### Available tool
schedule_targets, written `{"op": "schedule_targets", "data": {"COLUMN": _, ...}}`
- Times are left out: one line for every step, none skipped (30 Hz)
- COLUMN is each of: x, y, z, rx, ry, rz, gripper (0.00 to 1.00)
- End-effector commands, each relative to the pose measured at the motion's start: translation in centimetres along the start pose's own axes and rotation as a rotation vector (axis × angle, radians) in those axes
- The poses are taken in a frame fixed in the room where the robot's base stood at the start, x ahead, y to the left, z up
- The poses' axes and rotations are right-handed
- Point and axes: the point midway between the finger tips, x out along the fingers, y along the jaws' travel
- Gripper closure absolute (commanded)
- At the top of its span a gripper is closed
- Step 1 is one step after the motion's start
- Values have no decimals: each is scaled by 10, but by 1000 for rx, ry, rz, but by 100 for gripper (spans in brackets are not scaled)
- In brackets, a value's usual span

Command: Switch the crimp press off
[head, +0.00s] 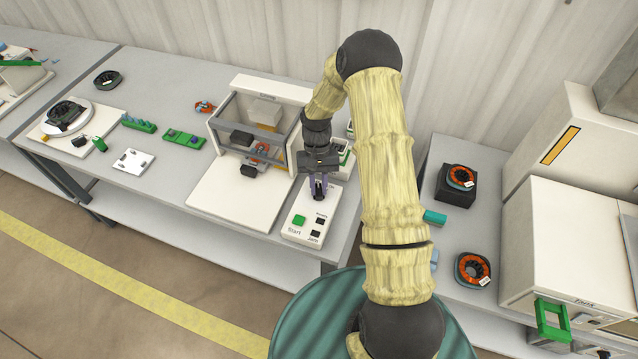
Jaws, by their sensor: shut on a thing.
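The crimp press (235,196) stands on the bench left of my arm, a white machine with a clear guard over its front opening. Its white control box (293,226) sits at its right front, with a green Start button (299,219) and two dark squares labelled Ready and Jam. My gripper (319,190) points down at the back part of this box, behind the labels. It is shut on a small dark part there, which looks like the switch. The fingers mostly hide this part, so its position cannot be read.
Left on the bench are a green tray (184,138) and a white plate (133,160) with small parts. At the right are orange-wound coils (472,270), a teal block (435,217) and a white machine (570,240). A round green ribbed surface (310,320) lies in front.

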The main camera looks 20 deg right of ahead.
Motion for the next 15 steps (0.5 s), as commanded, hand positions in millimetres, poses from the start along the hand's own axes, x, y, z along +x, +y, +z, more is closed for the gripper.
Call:
{"op": "schedule_targets", "data": {"x": -3, "y": -1, "z": -2, "rx": -33, "ry": 8, "rz": 13, "gripper": 100}}
{"op": "schedule_targets", "data": {"x": -3, "y": -2, "z": -2, "rx": -52, "ry": 8, "rz": 20, "gripper": 100}}
{"op": "schedule_targets", "data": {"x": -3, "y": -2, "z": -2, "rx": -76, "ry": 9, "rz": 30, "gripper": 100}}
{"op": "schedule_targets", "data": {"x": -3, "y": -2, "z": -2, "rx": -91, "ry": 9, "rz": 37, "gripper": 100}}
{"op": "schedule_targets", "data": {"x": -3, "y": -2, "z": -2, "rx": -106, "ry": 9, "rz": 42, "gripper": 100}}
{"op": "schedule_targets", "data": {"x": -3, "y": -2, "z": -2, "rx": -122, "ry": 9, "rz": 49, "gripper": 100}}
{"op": "schedule_targets", "data": {"x": -3, "y": -2, "z": -2, "rx": -134, "ry": 9, "rz": 54, "gripper": 100}}
{"op": "schedule_targets", "data": {"x": -3, "y": -2, "z": -2, "rx": -145, "ry": 9, "rz": 58, "gripper": 100}}
{"op": "schedule_targets", "data": {"x": -3, "y": -2, "z": -2, "rx": -156, "ry": 9, "rz": 63, "gripper": 100}}
{"op": "schedule_targets", "data": {"x": -3, "y": -2, "z": -2, "rx": -164, "ry": 9, "rz": 66, "gripper": 100}}
{"op": "schedule_targets", "data": {"x": -3, "y": -2, "z": -2, "rx": -170, "ry": 10, "rz": 69, "gripper": 100}}
{"op": "schedule_targets", "data": {"x": -3, "y": -2, "z": -2, "rx": -178, "ry": 10, "rz": 72, "gripper": 100}}
{"op": "schedule_targets", "data": {"x": -3, "y": -2, "z": -2, "rx": -182, "ry": 10, "rz": 74, "gripper": 100}}
{"op": "schedule_targets", "data": {"x": -3, "y": -2, "z": -2, "rx": -186, "ry": 10, "rz": 75, "gripper": 100}}
{"op": "schedule_targets", "data": {"x": -3, "y": -2, "z": -2, "rx": -189, "ry": 10, "rz": 76, "gripper": 100}}
